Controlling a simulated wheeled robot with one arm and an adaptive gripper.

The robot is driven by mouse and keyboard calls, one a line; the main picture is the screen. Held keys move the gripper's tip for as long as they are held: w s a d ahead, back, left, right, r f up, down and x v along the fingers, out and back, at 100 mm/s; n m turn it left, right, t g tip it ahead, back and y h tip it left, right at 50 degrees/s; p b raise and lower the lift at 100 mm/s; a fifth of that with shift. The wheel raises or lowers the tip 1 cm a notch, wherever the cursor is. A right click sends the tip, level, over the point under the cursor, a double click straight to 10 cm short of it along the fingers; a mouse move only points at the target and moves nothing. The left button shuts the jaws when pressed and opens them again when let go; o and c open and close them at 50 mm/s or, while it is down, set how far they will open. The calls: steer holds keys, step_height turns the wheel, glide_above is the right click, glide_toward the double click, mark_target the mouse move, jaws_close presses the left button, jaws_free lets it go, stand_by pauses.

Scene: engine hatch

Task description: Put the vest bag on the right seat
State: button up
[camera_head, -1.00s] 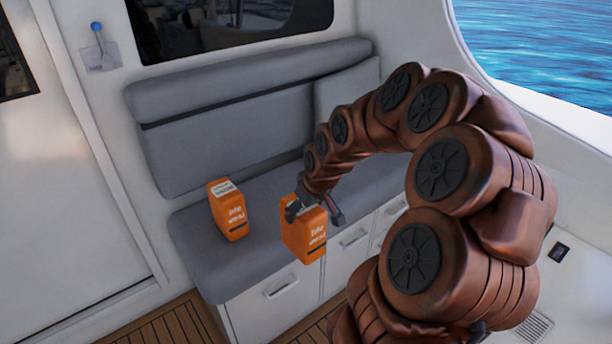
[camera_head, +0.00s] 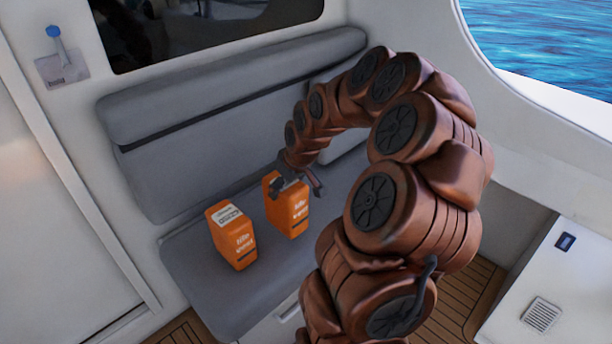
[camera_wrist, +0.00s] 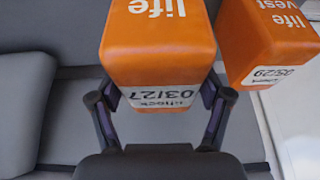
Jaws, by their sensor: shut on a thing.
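The held vest bag (camera_head: 291,214) is an orange box-shaped bag with white lettering. My gripper (camera_head: 297,186) is shut on its upper part. In the wrist view this bag (camera_wrist: 158,45) sits upright between my gripper's fingers (camera_wrist: 160,96), with a white label reading 03/27. A second orange vest bag (camera_head: 234,240) stands upright on the grey bench seat (camera_head: 196,278), left of the held one. It also shows in the wrist view (camera_wrist: 268,42), labelled 05/29. The held bag appears over the seat cushion. I cannot tell whether its base touches the cushion.
The grey backrest (camera_head: 180,165) rises behind the seat, with a dark window (camera_head: 190,25) above. White drawers (camera_head: 285,315) are under the bench. A white console (camera_head: 560,285) stands at the lower right. My arm hides the seat's right part.

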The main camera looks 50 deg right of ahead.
steer(key=w+d+f+p, duration=0.2)
steer(key=d+f+p, duration=0.1)
steer(key=d, duration=0.7)
steer(key=shift+w+d+f, duration=0.2)
steer(key=shift+w+f, duration=0.15)
steer(key=shift+f, duration=0.5)
steer(key=o, duration=1.8)
steer(key=shift+c, duration=0.2)
